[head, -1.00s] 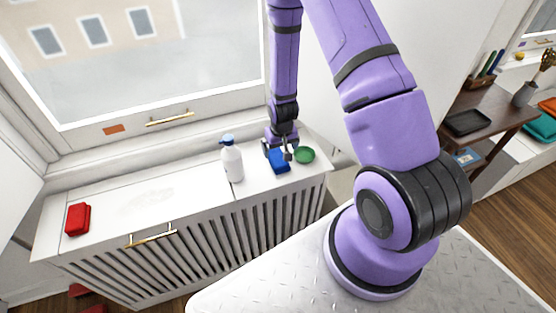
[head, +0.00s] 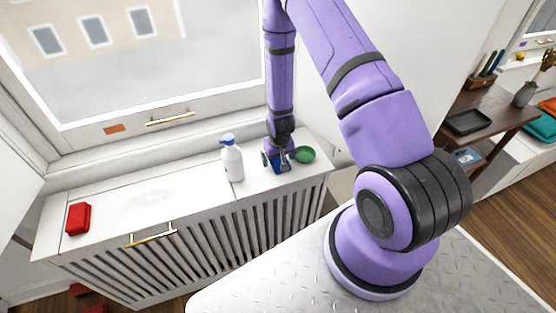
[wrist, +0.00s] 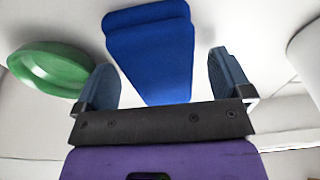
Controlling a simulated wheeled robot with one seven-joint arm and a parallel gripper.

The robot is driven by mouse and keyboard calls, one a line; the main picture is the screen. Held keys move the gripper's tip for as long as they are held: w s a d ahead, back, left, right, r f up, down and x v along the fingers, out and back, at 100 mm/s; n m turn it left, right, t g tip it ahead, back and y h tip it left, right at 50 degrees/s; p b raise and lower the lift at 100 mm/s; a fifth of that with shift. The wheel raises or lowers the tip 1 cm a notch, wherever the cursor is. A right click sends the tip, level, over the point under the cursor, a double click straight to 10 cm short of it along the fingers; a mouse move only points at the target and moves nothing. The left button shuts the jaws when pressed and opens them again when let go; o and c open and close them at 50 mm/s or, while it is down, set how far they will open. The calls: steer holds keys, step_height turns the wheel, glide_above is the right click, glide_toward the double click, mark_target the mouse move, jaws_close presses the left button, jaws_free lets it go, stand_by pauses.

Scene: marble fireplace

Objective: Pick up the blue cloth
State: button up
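The blue cloth (head: 281,167) lies folded on the white radiator cover under the window, partly hidden by my gripper in the head view. In the wrist view the blue cloth (wrist: 151,50) lies between and beyond the fingertips. My gripper (head: 277,161) is low over the cloth. In the wrist view my gripper (wrist: 166,80) is open, one finger on each side of the cloth's near end. I cannot tell whether the fingers touch it.
A green bowl (head: 303,154) stands close to the right of the cloth; it also shows in the wrist view (wrist: 50,66). A white bottle with a blue top (head: 232,160) stands to the left. A red folded cloth (head: 78,218) lies far left. The cover between is clear.

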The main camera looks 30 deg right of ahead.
steer(key=c, duration=0.9)
steer(key=shift+r, duration=0.15)
steer(key=shift+r, duration=0.85)
steer(key=shift+s+a+r, duration=0.15)
steer(key=shift+r, duration=0.3)
steer(key=shift+s+a+r, duration=0.15)
steer(key=shift+r, duration=0.25)
steer(key=s+a, duration=0.3)
steer(key=s, duration=0.1)
steer(key=s+a+r, duration=0.1)
steer(key=s+a, duration=0.2)
steer(key=s, duration=0.1)
steer(key=s+a, duration=0.3)
steer(key=shift+s+a+r, duration=0.2)
steer(key=shift+s+a, duration=0.1)
steer(key=shift+s, duration=0.1)
